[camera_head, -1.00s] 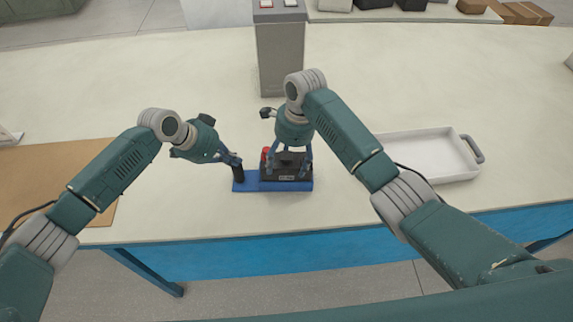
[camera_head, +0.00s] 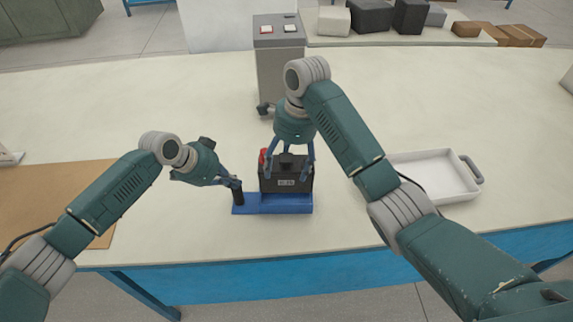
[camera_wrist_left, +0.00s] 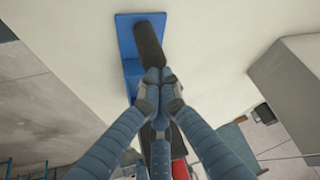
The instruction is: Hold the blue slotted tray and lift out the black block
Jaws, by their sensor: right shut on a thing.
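The blue slotted tray (camera_head: 285,204) lies on the pale table near its front edge. A short black upright handle stands at its left end. My left gripper (camera_head: 238,187) is shut on this handle (camera_wrist_left: 149,42); the tray's blue plate (camera_wrist_left: 127,38) shows beneath it in the left wrist view. The black block (camera_head: 287,184), with a pale label on its front, is upright above the tray's right part. My right gripper (camera_head: 287,171) is shut on its top from above. The block sits raised, but I cannot tell if its bottom is fully clear of the slot.
A white tray with a grey handle (camera_head: 435,178) is to the right. A grey pedestal with two buttons (camera_head: 279,60) stands behind my right gripper. A brown mat (camera_head: 50,205) lies at the left. The table between is clear.

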